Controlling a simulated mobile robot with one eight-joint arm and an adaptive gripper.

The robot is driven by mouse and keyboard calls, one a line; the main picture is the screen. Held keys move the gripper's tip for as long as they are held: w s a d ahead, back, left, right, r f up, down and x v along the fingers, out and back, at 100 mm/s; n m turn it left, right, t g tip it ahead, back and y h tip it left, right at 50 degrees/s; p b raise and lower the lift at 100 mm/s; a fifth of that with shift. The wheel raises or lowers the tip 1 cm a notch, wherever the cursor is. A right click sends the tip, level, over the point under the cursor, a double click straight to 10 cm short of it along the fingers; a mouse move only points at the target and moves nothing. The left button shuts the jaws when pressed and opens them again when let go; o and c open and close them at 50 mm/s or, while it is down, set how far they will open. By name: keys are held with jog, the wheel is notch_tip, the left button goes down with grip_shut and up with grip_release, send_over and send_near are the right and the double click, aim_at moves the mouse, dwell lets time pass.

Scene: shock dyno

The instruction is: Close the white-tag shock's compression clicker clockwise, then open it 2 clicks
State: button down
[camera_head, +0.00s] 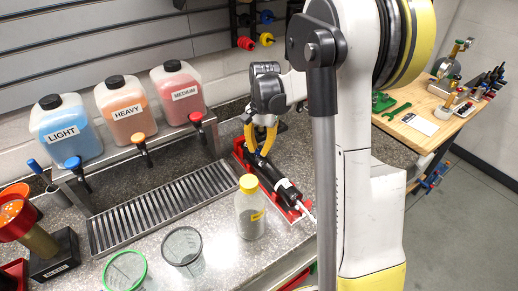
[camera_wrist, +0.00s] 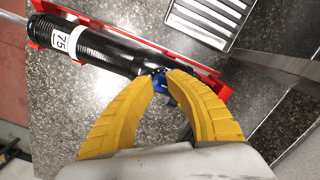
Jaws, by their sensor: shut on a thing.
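A black shock (camera_head: 268,176) with a white band lies in a red cradle (camera_head: 240,152) on the counter. In the wrist view the black shock (camera_wrist: 108,50) shows a white tag (camera_wrist: 66,42) reading "75", and the red cradle (camera_wrist: 36,28) runs behind it. My gripper (camera_head: 261,150) is at the far end of the shock. In the wrist view my gripper's yellow fingers (camera_wrist: 162,76) are closed in around a small blue knob (camera_wrist: 159,84) at the shock's end. The fingertips partly hide the knob, and its markings cannot be read.
A clear bottle with a yellow cap (camera_head: 249,208) stands left of the cradle. A slatted drain tray (camera_head: 165,210) lies further left, with LIGHT (camera_head: 66,130), HEAVY (camera_head: 126,109) and MEDIUM (camera_head: 178,92) jugs behind. Cups stand in front. A wooden bench (camera_head: 412,118) is at right.

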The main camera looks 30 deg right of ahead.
jog(key=c, duration=1.3)
grip_release()
jog(key=shift+o, duration=0.2)
notch_tip(320, 180, up, 12)
jog(key=d, duration=0.1)
jog(key=shift+w, duration=0.15)
